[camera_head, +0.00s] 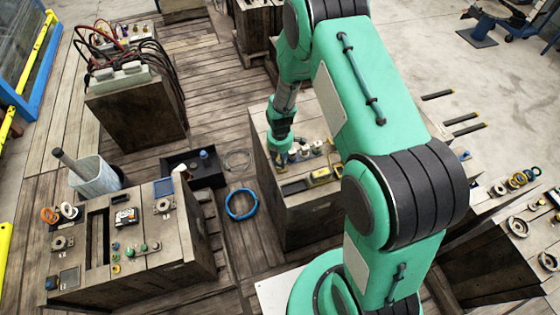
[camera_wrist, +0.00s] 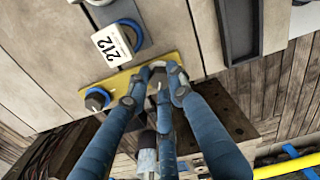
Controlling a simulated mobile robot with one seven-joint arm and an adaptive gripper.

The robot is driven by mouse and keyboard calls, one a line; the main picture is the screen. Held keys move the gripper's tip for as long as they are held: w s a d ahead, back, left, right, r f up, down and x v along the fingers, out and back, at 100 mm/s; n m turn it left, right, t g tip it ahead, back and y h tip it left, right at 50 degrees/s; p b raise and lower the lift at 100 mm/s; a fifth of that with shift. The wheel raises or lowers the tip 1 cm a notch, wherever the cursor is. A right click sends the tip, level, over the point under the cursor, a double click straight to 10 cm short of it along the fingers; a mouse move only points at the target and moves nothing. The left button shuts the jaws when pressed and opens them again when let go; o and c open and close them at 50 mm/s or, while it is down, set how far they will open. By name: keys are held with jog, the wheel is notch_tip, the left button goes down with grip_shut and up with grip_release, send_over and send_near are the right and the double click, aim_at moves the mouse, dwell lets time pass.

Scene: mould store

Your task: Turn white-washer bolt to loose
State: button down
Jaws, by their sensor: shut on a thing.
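In the wrist view, the white-washer bolt (camera_wrist: 158,66) sits at one end of a yellow plate (camera_wrist: 128,80). Part of its pale ring shows between my fingers; the bolt head is mostly hidden. My gripper (camera_wrist: 156,86), with blue fingers, is shut around it. A second bolt with a blue washer (camera_wrist: 97,98) sits at the plate's other end, clear of my fingers. In the head view, my gripper (camera_head: 283,157) is down at the left edge of the middle wooden block's top (camera_head: 290,208); the bolt cannot be made out there.
A dark slot (camera_wrist: 238,32) is at the upper right. In the head view, a blue ring (camera_head: 241,204) lies on the planks and a black tray (camera_head: 207,173) stands left of the block.

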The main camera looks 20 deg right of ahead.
aim_at(280, 162)
jog(key=shift+s+f+n, duration=0.1)
jog(key=shift+n, duration=0.9)
jog(key=shift+s+f+n, duration=0.1)
jog(key=shift+n, duration=0.9)
jog(key=c, duration=1.5)
grip_release()
jog(key=shift+c, duration=0.2)
jog(key=shift+w+r, duration=0.1)
jog(key=shift+w, duration=0.1)
jog(key=shift+r, duration=0.75)
notch_tip(280, 162, up, 10)
jog(key=shift+r, duration=0.25)
